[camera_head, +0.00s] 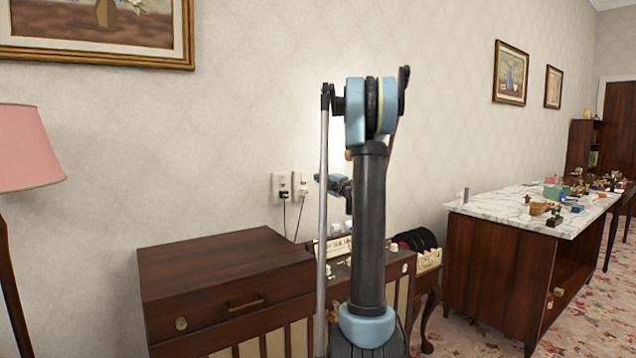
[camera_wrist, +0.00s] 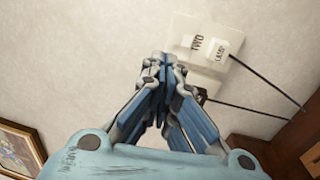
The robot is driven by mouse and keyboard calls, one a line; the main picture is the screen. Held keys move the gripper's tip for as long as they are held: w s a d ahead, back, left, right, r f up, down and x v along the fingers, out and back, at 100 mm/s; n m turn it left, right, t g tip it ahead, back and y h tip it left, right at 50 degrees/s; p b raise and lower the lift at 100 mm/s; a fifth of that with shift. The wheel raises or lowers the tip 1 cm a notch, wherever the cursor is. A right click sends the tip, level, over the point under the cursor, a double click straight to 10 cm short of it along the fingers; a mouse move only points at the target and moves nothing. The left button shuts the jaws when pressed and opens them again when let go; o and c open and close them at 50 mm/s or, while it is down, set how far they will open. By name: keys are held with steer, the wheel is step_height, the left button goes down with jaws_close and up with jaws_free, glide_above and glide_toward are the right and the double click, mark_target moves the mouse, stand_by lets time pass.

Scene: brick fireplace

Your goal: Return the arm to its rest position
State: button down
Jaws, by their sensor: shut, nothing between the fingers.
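My arm stands upright in the middle of the head view, its dark link and blue joints in front of the wall. My gripper (camera_head: 318,178) shows partly behind the arm, pointing left toward the wall plates. In the wrist view my gripper (camera_wrist: 160,60) is shut and empty, its blue-grey fingers together. The white wall plate (camera_wrist: 190,45) with two labelled parts lies just beyond the fingertips; I cannot tell whether they touch it. In the head view the plates (camera_head: 282,187) have dark cords hanging from them.
A marble-topped counter (camera_head: 490,205) with small items is farther right. A pink lamp (camera_head: 25,150) stands left. Carpet at lower right is clear.

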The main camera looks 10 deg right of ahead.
stand_by(0.3)
steer(key=s+d+r+m+t+h, duration=0.1)
steer(key=s+d+r+m+h, duration=0.3)
steer(key=s+m+h, duration=0.4)
steer(key=s+d+f+m+g+h, duration=0.3)
steer(key=s+f+m+g+h, duration=0.15)
steer(key=s+m, duration=0.55)
steer(key=s+a+f+m+g+y, duration=0.1)
steer(key=s+a+f+g, duration=0.3)
steer(key=s+f, duration=0.5)
steer(key=s+a+f+m+g+y, duration=0.2)
steer(key=s+a+f+g, duration=0.2)
steer(key=s+f, duration=0.6)
steer(key=s+a+f+m+g+y, duration=0.1)
steer(key=s+a+f+g, duration=0.3)
steer(key=s, duration=1.7)
step_height(320, 180, down, 5)
steer(key=shift+s+a+f+m+y, duration=0.15)
steer(key=shift+m+y, duration=0.15)
steer(key=shift+y, duration=0.05)
